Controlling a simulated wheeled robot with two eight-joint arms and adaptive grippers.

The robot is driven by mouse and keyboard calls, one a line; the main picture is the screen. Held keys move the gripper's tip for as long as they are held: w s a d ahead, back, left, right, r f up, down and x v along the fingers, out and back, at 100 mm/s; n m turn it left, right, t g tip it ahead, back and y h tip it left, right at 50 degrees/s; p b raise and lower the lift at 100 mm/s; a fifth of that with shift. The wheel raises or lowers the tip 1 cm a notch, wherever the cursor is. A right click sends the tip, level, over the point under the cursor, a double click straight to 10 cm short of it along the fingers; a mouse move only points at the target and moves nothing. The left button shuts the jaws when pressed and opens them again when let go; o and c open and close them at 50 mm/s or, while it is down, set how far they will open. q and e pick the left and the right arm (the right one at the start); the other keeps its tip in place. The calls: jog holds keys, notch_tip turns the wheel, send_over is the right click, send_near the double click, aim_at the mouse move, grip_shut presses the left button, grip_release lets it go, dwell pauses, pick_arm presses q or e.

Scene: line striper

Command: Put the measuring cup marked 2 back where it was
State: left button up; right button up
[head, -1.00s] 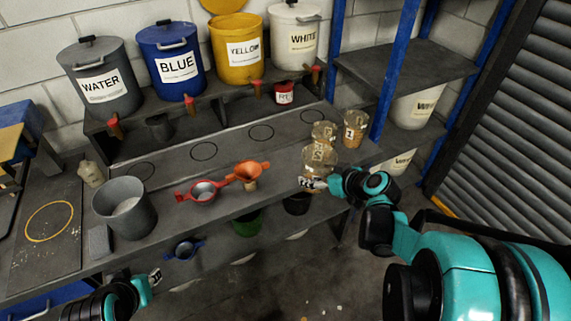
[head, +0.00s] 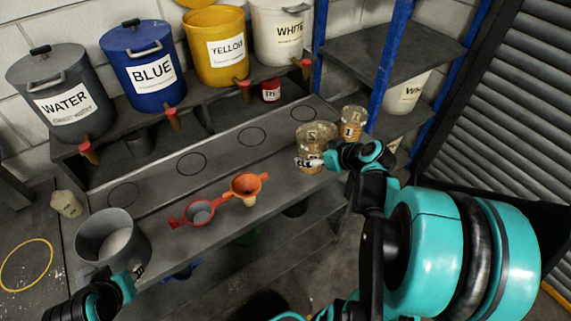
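A clear measuring cup marked 2 (head: 316,140) is at the right end of the grey bench, with amber tint and a pale label. My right gripper (head: 308,163) is at its lower front and appears shut on it; the far finger is hidden. Another clear cup marked 1 (head: 352,122) stands just right of and behind it. The cups overlap in the head view, and I cannot tell whether a third is hidden behind the cup marked 2. My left gripper (head: 138,272) is low at the left, beside the grey pot; its fingers are too small to read.
Red (head: 200,212) and orange (head: 246,187) funnels sit at the bench's front edge. A grey pot (head: 108,238) stands left. Drawn circles (head: 192,163) mark free spots on the bench. Labelled drums with taps (head: 152,68) line the raised shelf. A blue rack post (head: 388,70) rises beside the cups.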

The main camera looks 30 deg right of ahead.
jog(key=w+a+f, duration=0.1)
jog(key=w, duration=0.1)
jog(key=w+a+f+b, duration=0.1)
jog(key=w+f, duration=0.1)
jog(key=w+a+f+b, duration=0.1)
jog(key=w, duration=0.1)
jog(key=shift+w+a+f, duration=0.2)
jog(key=shift+w+f, duration=0.15)
jog(key=shift+f, duration=0.05)
jog(key=shift+w+a+f+b, duration=0.2)
jog(key=shift+w+f+b, duration=0.05)
jog(key=shift+w+b, duration=0.1)
jog(key=shift+f+b, duration=0.9)
jog(key=shift+f, duration=1.05)
jog(key=shift+f, duration=0.1)
jog(key=o, duration=1.8)
